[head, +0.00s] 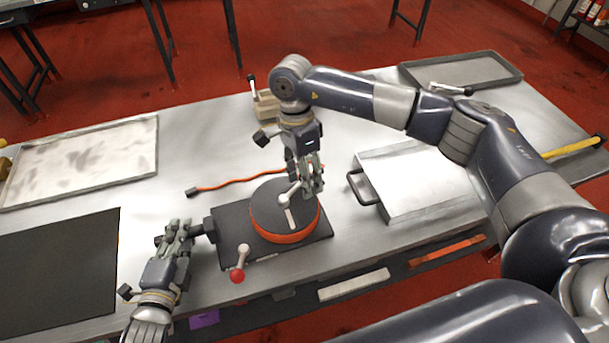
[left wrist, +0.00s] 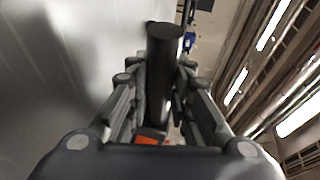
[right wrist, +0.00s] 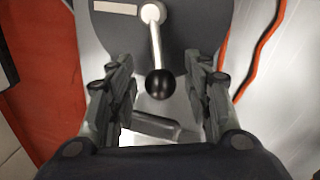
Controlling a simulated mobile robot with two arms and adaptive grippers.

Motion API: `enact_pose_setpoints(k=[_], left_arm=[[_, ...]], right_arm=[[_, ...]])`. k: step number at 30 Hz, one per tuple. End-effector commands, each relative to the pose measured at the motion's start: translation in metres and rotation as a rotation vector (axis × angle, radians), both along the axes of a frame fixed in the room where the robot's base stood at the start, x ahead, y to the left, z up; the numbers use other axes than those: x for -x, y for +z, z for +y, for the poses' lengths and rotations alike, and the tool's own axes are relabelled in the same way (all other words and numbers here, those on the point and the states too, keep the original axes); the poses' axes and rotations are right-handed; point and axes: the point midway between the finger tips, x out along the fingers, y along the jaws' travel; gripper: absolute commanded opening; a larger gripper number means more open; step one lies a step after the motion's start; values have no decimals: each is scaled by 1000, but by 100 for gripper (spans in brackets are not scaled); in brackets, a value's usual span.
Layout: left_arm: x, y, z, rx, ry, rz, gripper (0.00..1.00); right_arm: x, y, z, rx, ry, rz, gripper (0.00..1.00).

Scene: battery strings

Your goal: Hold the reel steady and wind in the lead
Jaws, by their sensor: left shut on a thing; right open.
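The reel (head: 268,205) is a dark drum with an orange rim, on a dark base plate (head: 318,238). My left gripper (head: 178,232) is shut on the black side handle (head: 209,228) of the base; the left wrist view shows the handle (left wrist: 163,75) between its fingers. The silver crank (head: 289,215) sits on top of the reel. My right gripper (head: 313,182) is open over the crank; in the right wrist view the crank's black knob (right wrist: 160,84) is between its spread fingers. The orange lead (head: 235,183) trails left behind the reel to a dark plug (head: 192,192).
A lever with a red knob (head: 237,275) stands at the base's front. A metal box with a black handle (head: 415,190) is right of the reel. A pale tray (head: 85,157) and a black mat (head: 60,262) lie to the left. A grey tray (head: 460,71) is far right.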

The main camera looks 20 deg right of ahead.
Motion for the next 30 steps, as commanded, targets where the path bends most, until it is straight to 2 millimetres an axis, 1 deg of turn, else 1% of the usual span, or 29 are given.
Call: enact_pose_setpoints(k=[1,7,8,9,11,12,14,23,30], left_arm=[[3,-11,0,-4,2,24,0],[3,-11,0,-4,2,24,0],[3,-11,0,-4,2,24,0],[3,-11,0,-4,2,24,0],[3,-11,0,-5,2,24,0],[3,-11,1,-5,2,24,0],[3,-11,1,-5,3,24,0],[3,-10,1,-5,3,24,0],[3,-10,1,-5,3,24,0]], right_arm=[[0,-2,0,0,0,-1,46],[0,-2,0,0,0,-1,46],[0,-2,0,0,0,-1,43],[0,-2,0,0,0,-1,34],[0,-2,0,0,0,0,21],[0,-2,0,0,0,0,12],[0,-2,0,0,0,0,0],[-1,-2,1,0,17,0,0],[-7,-1,4,0,120,-2,0]])
